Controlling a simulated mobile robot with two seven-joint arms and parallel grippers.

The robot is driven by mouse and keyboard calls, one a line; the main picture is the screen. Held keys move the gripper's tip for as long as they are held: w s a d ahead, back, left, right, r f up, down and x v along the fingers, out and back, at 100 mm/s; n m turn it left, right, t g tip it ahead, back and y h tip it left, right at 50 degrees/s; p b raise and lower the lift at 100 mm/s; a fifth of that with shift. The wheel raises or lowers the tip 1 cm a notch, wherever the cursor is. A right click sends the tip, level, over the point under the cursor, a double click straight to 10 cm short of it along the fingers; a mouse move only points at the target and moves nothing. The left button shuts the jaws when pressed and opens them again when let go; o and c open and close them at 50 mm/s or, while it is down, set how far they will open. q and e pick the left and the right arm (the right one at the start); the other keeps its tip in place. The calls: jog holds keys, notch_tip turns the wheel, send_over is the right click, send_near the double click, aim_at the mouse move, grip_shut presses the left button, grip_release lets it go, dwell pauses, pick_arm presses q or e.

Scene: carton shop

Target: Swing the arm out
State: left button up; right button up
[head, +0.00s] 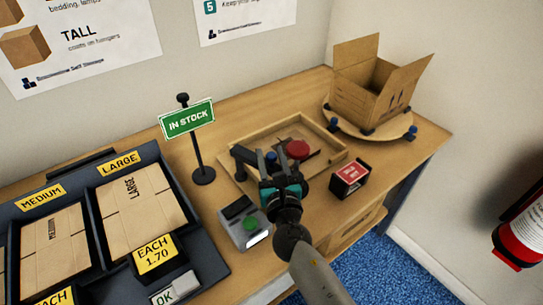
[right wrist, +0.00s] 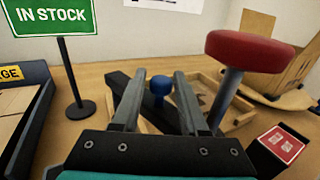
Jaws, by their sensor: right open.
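A dark arm (right wrist: 133,95) with a blue knob (right wrist: 162,85) lies at the wooden tray frame (head: 325,133); in the head view the dark arm (head: 243,157) is partly hidden by my gripper. A red round cap (right wrist: 250,48) on a grey post stands just right of the fingers; it also shows in the head view (head: 297,149). My right gripper (head: 275,172) is open; in the right wrist view its fingers (right wrist: 160,80) appear on either side of the blue knob. I cannot tell whether they touch it. My left gripper is not in view.
A green IN STOCK sign (head: 187,119) stands left of the frame. A grey device with a green button (head: 250,223) and a red-topped box (head: 350,178) sit near the gripper. An open carton (head: 365,90) rests on a round turntable (head: 390,128). A carton rack (head: 85,178) is left.

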jog(key=shift+s, duration=0.1)
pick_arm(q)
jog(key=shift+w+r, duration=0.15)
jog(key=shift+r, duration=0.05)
pick_arm(e)
jog(key=v, duration=1.5)
